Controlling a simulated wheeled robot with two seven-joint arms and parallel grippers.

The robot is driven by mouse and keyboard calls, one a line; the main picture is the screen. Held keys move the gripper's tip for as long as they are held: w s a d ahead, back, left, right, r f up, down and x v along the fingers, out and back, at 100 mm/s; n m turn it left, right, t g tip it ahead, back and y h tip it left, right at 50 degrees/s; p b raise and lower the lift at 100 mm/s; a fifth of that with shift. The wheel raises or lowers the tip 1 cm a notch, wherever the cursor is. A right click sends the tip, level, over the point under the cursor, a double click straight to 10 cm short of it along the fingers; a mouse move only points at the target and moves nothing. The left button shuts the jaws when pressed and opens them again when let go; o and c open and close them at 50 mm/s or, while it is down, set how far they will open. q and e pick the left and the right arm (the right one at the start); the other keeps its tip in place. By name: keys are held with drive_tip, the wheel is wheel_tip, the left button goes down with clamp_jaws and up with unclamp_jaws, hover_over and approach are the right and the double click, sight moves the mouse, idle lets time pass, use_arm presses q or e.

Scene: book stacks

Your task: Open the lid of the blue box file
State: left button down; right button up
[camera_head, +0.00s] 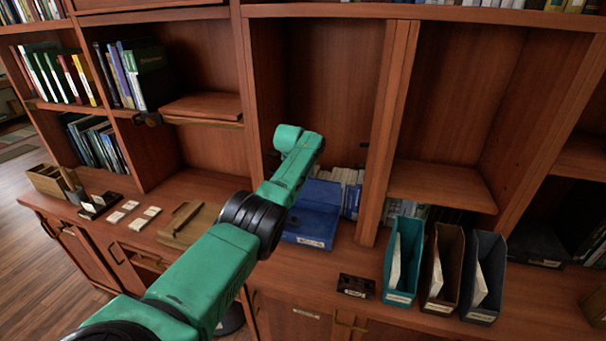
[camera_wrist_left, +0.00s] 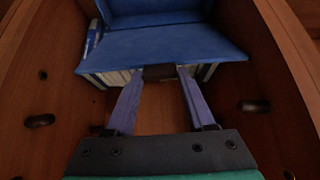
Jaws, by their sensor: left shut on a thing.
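The blue box file (camera_head: 311,218) stands in the middle bay of the wooden unit, partly hidden behind my left arm. A pale label shows on its front. In the left wrist view the blue box file (camera_wrist_left: 165,45) fills the upper middle, with a second blue panel rising behind the near one. Pale edges show below the near panel's front edge. My left gripper (camera_wrist_left: 161,72) is shut on a small dark tab (camera_wrist_left: 159,71) at that front edge, one finger on each side. The gripper is hidden in the head view. My right gripper is in neither view.
Wooden side walls (camera_wrist_left: 262,125) stand close on both sides of the left gripper. Pale books (camera_head: 347,177) are behind the box.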

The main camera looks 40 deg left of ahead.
use_arm(q)
drive_tip(key=shift+w+a+f, duration=0.15)
drive_tip(key=shift+w, duration=0.4)
drive_tip(key=shift+s+d+r, duration=0.25)
drive_tip(key=shift+s+r, duration=0.25)
drive_tip(key=shift+s, duration=0.2)
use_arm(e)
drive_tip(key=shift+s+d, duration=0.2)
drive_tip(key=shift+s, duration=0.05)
use_arm(q)
drive_tip(key=shift+w+f, duration=0.1)
